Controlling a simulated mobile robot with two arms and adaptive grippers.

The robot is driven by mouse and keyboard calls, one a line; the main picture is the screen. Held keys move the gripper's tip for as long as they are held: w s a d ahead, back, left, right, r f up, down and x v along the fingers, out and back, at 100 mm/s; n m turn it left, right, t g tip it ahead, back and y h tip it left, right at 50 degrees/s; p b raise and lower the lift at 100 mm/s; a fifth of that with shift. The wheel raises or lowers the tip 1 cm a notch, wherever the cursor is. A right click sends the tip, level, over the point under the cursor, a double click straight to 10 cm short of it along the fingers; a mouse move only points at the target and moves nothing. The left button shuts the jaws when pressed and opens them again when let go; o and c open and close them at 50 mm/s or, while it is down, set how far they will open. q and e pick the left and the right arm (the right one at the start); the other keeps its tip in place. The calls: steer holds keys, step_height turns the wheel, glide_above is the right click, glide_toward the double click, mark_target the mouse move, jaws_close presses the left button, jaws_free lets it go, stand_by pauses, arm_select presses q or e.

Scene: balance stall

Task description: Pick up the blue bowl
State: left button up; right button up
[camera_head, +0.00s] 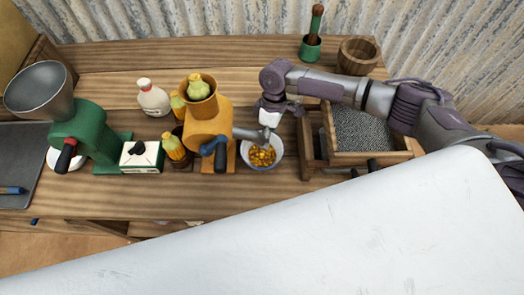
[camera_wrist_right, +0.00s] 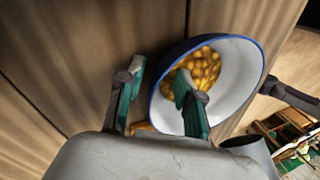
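The blue bowl (camera_head: 277,160), white inside with a blue rim, stands on the wooden table and holds yellow kernels. My right gripper (camera_head: 266,132) is over its far edge. In the right wrist view the bowl (camera_wrist_right: 237,85) shows its white inside and dark blue outside. The right gripper (camera_wrist_right: 160,72) is open there, its green-padded fingers apart on either side of the rim. One finger is over the inside, in front of the kernels; the other is outside with a gap to the wall. My left gripper is not in view.
An orange grinder (camera_head: 208,130) with a spout stands close left of the bowl. A wooden tray (camera_head: 372,158) of dark grains is to its right. A green grinder (camera_head: 88,135), a box (camera_head: 142,158) and bottles stand further left. A white surface covers the front.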

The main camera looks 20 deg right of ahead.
jaws_close()
stand_by(0.3)
steer(key=shift+r, duration=0.5)
step_height(320, 180, up, 2)
steer(key=shift+r+b, duration=0.1)
steer(key=shift+b, duration=0.45)
steer(key=w+b, duration=0.3)
steer(key=w, duration=0.2)
steer(key=w+b, duration=0.3)
steer(key=w, duration=0.3)
steer(key=w+a+b, duration=0.1)
steer(key=w+b, duration=0.2)
steer(key=w, duration=0.3)
steer(key=shift+w+r+b, duration=0.1)
steer(key=shift+w+b, duration=0.3)
steer(key=shift+b, duration=0.25)
steer(key=shift+w+d+r, duration=0.1)
steer(key=shift+r, duration=0.05)
